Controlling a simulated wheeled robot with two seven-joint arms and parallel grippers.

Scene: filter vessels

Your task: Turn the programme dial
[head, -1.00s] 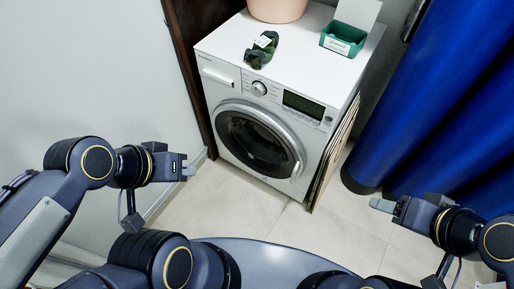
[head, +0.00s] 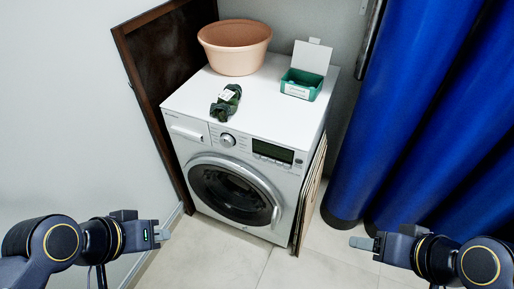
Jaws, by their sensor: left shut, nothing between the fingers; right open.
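The programme dial (head: 227,140) is a round silver knob on the front panel of a white washing machine (head: 270,119), left of a dark display (head: 272,151). My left gripper (head: 164,235) is shut and empty, low on the left, in front of the machine and apart from it. My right gripper (head: 358,243) is open and empty, low on the right, also apart from the machine. The dial is in plain view with nothing in front of it.
On the machine's top are a peach tub (head: 235,65), a dark green bundle with a label (head: 225,103) and a green box with a raised lid (head: 299,85). A blue curtain (head: 415,110) hangs at the right. Flat panels (head: 311,190) lean against the machine's right side. The floor in front is clear.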

